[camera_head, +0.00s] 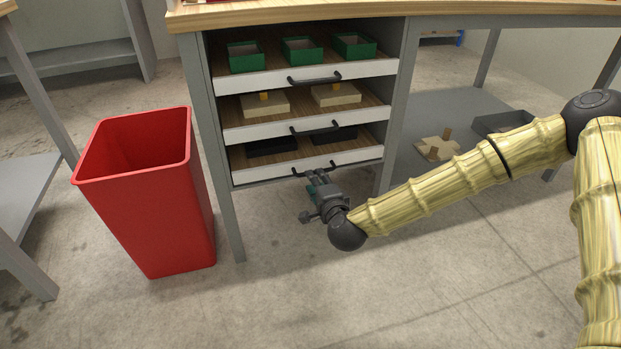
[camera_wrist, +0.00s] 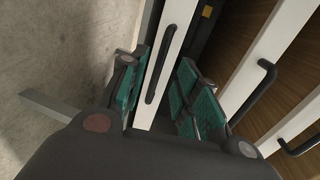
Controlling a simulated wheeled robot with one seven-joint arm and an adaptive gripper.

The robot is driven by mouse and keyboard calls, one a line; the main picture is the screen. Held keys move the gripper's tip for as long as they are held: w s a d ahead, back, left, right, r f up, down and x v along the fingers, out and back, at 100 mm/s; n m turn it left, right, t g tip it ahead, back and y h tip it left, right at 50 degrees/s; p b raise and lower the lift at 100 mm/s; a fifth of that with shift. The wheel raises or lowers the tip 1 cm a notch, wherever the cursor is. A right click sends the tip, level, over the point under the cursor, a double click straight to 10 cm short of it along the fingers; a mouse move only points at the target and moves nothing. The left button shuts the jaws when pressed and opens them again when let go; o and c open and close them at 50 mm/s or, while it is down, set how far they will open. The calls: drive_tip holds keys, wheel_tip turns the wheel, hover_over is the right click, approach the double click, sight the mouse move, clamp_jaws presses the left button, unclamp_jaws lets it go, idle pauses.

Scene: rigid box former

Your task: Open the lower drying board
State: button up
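The lower drying board (camera_head: 245,176) is the lowest of three wooden boards with white fronts under the bench; dark flat pieces lie on it. Its dark handle (camera_head: 300,173) is partly covered by my gripper (camera_head: 318,176) in the head view. In the wrist view the lower board's white front (camera_wrist: 176,40) and its handle (camera_wrist: 160,75) show between the two green-padded fingers. My gripper (camera_wrist: 160,85) is open, with one finger on each side of the handle. Whether a finger touches the handle or front I cannot tell.
The middle board (camera_head: 245,132) carries pale blocks with yellow knobs; the top board (camera_head: 245,82) carries green boxes (camera_head: 302,50). A red bin (camera_head: 160,205) stands left of the bench leg (camera_head: 229,220). The floor in front is clear. A grey shelf (camera_head: 405,165) lies to the right.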

drive_tip(key=shift+b+x, duration=1.05)
drive_tip(key=shift+x, duration=1.9)
drive_tip(key=shift+c, duration=0.5)
clamp_jaws()
